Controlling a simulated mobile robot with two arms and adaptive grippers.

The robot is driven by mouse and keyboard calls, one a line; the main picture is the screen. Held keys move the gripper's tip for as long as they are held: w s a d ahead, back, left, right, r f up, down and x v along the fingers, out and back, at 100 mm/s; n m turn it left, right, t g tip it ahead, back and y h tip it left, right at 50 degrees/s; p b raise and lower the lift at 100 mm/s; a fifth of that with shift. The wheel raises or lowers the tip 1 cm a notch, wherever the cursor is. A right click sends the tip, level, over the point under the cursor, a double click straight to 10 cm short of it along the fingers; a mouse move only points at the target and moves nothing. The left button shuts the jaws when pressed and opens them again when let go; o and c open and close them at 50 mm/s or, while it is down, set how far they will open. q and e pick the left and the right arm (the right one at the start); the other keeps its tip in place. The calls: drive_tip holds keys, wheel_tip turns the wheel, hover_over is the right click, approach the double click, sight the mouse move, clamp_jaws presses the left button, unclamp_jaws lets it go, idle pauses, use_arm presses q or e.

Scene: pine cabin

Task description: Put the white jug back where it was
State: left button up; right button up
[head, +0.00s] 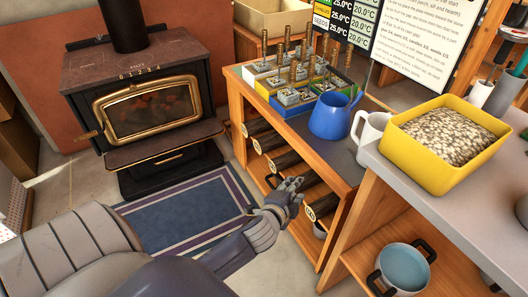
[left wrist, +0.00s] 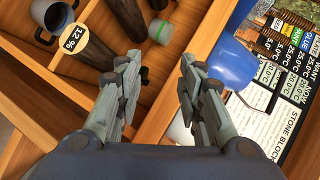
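The white jug (head: 371,136) stands upright on the grey top of the wooden bench, right of the blue jug (head: 335,115). The yellow tub hides part of its right side. My left gripper (head: 294,187) is in front of the bench's shelf compartments, below the level of the jug and apart from it. In the left wrist view the fingers of my left gripper (left wrist: 158,68) are spread with nothing between them. The blue jug (left wrist: 232,55) shows right of them there. I cannot make out the white jug clearly in that view. My right gripper is not in view.
A yellow tub of pellets (head: 446,168) stands on the nearer grey counter (head: 402,185). A pot (head: 402,268) sits on the shelf below. Logs (head: 286,160) lie in the bench compartments. Tools stand in holders behind the blue jug. A stove (head: 150,105) is at left.

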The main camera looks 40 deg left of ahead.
use_arm(q)
drive_tip(key=s+d+f+n+g+h, duration=0.1)
drive_tip(key=s+d+f+n+g, duration=0.1)
drive_tip(key=s+f, duration=0.3)
drive_tip(key=s+d+f+n+g+h, duration=0.1)
drive_tip(key=s+d+f+n+g, duration=0.2)
drive_tip(key=s, duration=0.8)
drive_tip(key=s+d+f+n+g+h, duration=0.1)
drive_tip(key=s+d+f+n+g, duration=0.2)
drive_tip(key=s+f+n+g, duration=0.2)
drive_tip(key=s+f, duration=0.3)
drive_tip(key=shift+s+d, duration=0.2)
drive_tip(key=shift+s, duration=0.05)
